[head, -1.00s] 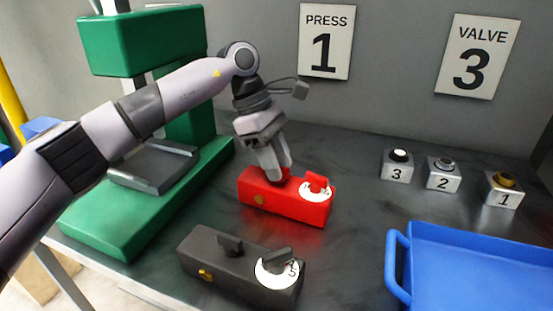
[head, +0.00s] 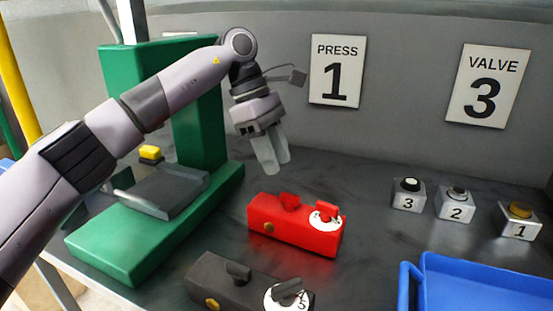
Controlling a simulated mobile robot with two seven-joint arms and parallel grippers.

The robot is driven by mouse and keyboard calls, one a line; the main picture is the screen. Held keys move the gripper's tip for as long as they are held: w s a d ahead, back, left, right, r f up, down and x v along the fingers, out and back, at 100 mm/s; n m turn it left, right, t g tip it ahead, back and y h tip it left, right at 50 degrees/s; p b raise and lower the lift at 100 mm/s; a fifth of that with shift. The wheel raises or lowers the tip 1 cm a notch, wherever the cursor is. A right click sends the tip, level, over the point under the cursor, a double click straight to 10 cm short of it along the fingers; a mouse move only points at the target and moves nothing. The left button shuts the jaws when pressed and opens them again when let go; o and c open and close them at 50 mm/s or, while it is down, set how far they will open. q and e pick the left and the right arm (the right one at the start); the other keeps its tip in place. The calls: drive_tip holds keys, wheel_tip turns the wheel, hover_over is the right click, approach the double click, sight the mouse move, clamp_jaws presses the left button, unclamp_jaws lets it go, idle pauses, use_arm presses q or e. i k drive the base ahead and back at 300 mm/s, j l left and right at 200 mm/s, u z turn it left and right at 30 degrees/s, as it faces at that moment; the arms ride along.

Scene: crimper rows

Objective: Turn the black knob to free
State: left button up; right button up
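The black box (head: 213,278) lies at the bottom of the head view, partly cut off by the frame edge. It carries a black knob (head: 238,271) on its left part and a white dial with a black pointer (head: 288,289) on its right part. The dial's lettering is mostly hidden. My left gripper (head: 276,168) hangs above and behind the red box (head: 285,230), clear of it and of the black box. Its two fingers point down, a little apart, with nothing between them. My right gripper is out of view.
The red box has a red knob (head: 289,201) and a white dial (head: 327,217). A green press (head: 102,246) stands left, with a yellow button behind it. Numbered silver button boxes (head: 456,206) and a blue tray (head: 470,285) are right. The tabletop between is clear.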

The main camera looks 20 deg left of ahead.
sight(241, 274)
drive_tip(key=k, duration=1)
